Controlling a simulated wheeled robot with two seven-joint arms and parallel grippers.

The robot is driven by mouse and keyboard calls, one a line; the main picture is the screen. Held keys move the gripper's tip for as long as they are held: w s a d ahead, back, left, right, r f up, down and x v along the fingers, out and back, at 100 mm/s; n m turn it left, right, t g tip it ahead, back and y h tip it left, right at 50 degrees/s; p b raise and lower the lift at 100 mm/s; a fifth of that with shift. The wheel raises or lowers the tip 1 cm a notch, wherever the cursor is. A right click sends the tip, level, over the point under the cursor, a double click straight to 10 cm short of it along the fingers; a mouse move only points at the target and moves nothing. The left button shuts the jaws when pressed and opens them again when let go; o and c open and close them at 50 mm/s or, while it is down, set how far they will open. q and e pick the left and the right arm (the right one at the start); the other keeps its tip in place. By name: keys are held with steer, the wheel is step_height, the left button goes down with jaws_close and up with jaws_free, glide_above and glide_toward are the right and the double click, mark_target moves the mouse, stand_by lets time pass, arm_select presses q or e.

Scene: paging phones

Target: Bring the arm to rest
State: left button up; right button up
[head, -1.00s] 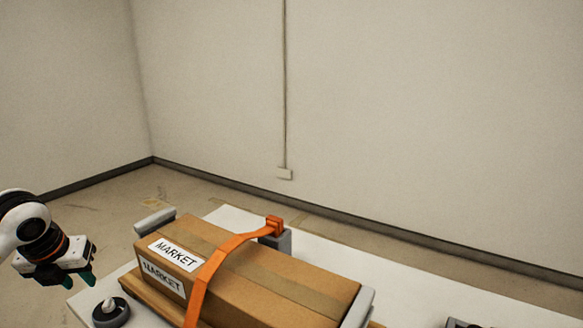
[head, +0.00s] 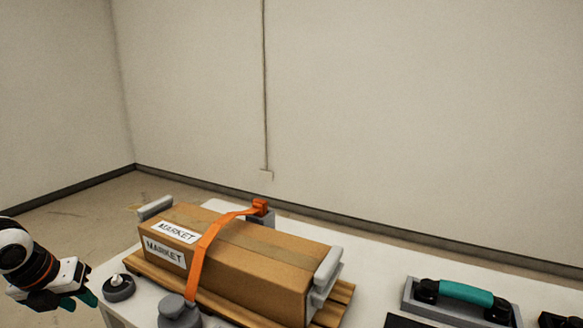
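My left gripper (head: 78,300) is at the lower left of the head view, beside the left end of the white table (head: 375,268). Its dark body carries teal fingers pointing down and to the right. It appears to hold nothing, but the gap between the fingers is not clear. My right gripper is not in view.
A cardboard box labelled MARKET (head: 240,262) lies on a wooden pallet (head: 340,302), crossed by an orange strap (head: 205,250). A round grey-black knob (head: 118,288) sits near the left gripper. A teal-handled device (head: 465,293) stands at the right. Bare floor lies behind.

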arm_select(q)
steer(key=d+f+m+t+h, duration=0.15)
steer(key=d+h, duration=0.75)
steer(key=d, duration=1)
steer(key=s+d+r+n+t+h, duration=0.2)
steer(key=d+r+n+t+h, duration=0.5)
steer(key=r+n+t, duration=0.1)
steer(key=s+a+f+n+y, duration=0.2)
steer(key=a+f+n+y, duration=0.4)
steer(key=f+n+y, duration=0.4)
steer(key=s+a+f+n+y, duration=0.2)
steer(key=a+f+n+y, duration=0.45)
steer(key=n, duration=0.55)
steer(key=s+d+f+n+g, duration=0.1)
steer(key=s+d+f+g, duration=0.3)
steer(key=s+f, duration=0.45)
steer(key=s+d+f+n+g, duration=0.1)
steer(key=s+f+n+g, duration=0.1)
steer(key=s+f+g, duration=0.65)
steer(key=s+f+p, duration=0.2)
steer(key=f, duration=0.9)
steer(key=s+f+p, duration=0.2)
steer(key=f, duration=0.8)
steer(key=s+a+f+p, duration=0.2)
steer(key=s+f, duration=1)
steer(key=s, duration=0.3)
steer(key=shift+s+a+g+p, duration=0.2)
steer(key=shift+a+g+p, duration=0.15)
steer(key=shift+g, duration=0.05)
